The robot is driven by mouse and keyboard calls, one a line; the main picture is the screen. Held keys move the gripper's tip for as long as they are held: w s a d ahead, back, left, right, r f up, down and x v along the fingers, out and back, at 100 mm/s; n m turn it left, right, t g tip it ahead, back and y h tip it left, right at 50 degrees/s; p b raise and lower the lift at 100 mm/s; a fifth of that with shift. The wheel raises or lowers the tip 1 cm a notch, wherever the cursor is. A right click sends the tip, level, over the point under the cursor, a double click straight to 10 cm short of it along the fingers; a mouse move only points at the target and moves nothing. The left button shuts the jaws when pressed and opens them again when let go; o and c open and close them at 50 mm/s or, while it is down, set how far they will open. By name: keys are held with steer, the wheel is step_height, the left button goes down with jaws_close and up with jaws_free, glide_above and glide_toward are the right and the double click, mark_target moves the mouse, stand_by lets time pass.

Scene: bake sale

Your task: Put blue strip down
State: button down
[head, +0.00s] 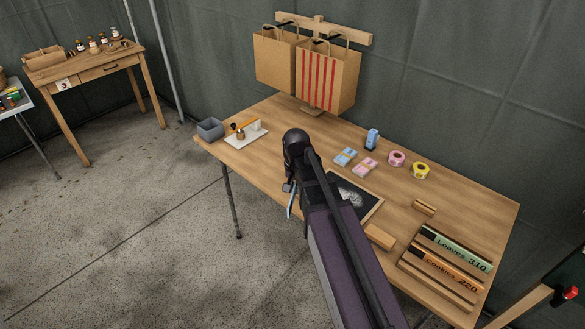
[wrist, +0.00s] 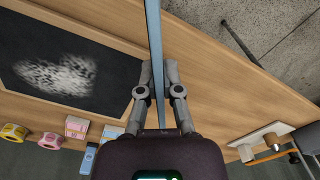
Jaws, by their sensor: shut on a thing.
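My gripper (head: 289,187) is over the front part of the wooden table, to the left of the chalkboard. In the wrist view my gripper (wrist: 158,72) is shut on the blue strip (wrist: 154,30), which runs long and thin between the two fingers and past them to the top of the picture. In the head view only a short pale-blue part of the strip (head: 291,206) shows below the gripper, close to the table's front edge. Whether the strip touches the table is unclear.
A chalkboard (wrist: 110,70) with a white smear lies beside the gripper. A wooden rack (head: 408,265) holds green "Leaves 310" (head: 455,247) and orange "Cookies 220" (head: 452,272) strips. Tape rolls and card packs sit behind. A grey bin (head: 210,130) stands at the left end.

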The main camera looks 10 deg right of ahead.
steer(key=n, duration=0.4)
steer(key=s+a+n, duration=0.1)
steer(key=shift+s+n, duration=0.1)
steer(key=shift+n, duration=0.3)
steer(key=n, duration=0.4)
steer(key=s+a+n, duration=0.1)
steer(key=n, duration=0.1)
steer(key=shift+s+r, duration=0.1)
steer(key=b, duration=0.1)
glide_above(280, 177)
steer(key=s, duration=0.1)
steer(key=shift+f, duration=0.7)
steer(key=shift+w, duration=0.5)
steer(key=shift+w+f+b, duration=0.2)
steer(key=shift+f+b, duration=0.1)
steer(key=shift+b, duration=0.1)
step_height(280, 177, down, 3)
steer(key=b, duration=0.3)
steer(key=shift+s, duration=0.1)
